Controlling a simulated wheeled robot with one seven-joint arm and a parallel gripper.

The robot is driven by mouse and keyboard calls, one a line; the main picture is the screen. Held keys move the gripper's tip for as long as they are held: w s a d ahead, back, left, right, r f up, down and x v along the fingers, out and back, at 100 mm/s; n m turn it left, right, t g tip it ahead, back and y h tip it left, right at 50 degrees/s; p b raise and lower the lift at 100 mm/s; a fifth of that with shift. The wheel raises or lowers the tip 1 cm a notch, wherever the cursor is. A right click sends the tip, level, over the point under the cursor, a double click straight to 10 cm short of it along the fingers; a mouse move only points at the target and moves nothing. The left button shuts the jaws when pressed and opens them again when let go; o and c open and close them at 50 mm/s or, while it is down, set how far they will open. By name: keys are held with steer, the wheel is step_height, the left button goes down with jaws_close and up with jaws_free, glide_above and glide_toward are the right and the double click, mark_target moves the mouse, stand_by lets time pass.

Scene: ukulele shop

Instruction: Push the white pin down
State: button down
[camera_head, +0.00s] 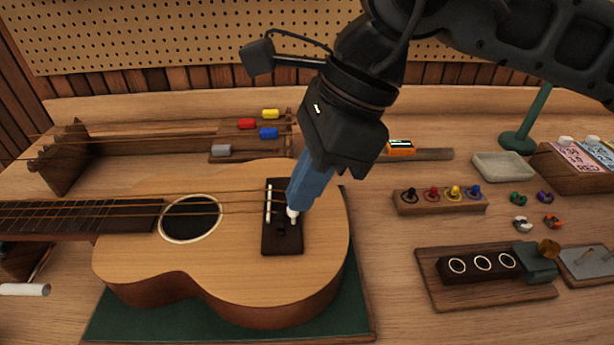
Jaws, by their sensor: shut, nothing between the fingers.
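A ukulele (225,245) lies on its back on a green mat (130,322), neck to the left. Its dark bridge (283,243) has a pale saddle strip along the left side. The white pin (292,213) stands in the bridge, its rounded head showing just below my gripper. My gripper (296,202) has blue fingers, is shut and empty, and points down over the bridge at the pin. The fingertips look to be at or very near the pin; I cannot tell if they touch it. They hide part of the bridge and strings.
A wooden holder (440,204) with several coloured pegs stands to the right. Near it are small loose tuners (520,224), a grey tray (503,166) and a wooden board (480,298) with a dark block. Coloured blocks (268,133) sit on a rack behind the ukulele.

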steer(key=shift+f, duration=0.1)
step_height(320, 180, down, 2)
steer(key=b, duration=0.4)
steer(key=shift+f, duration=0.2)
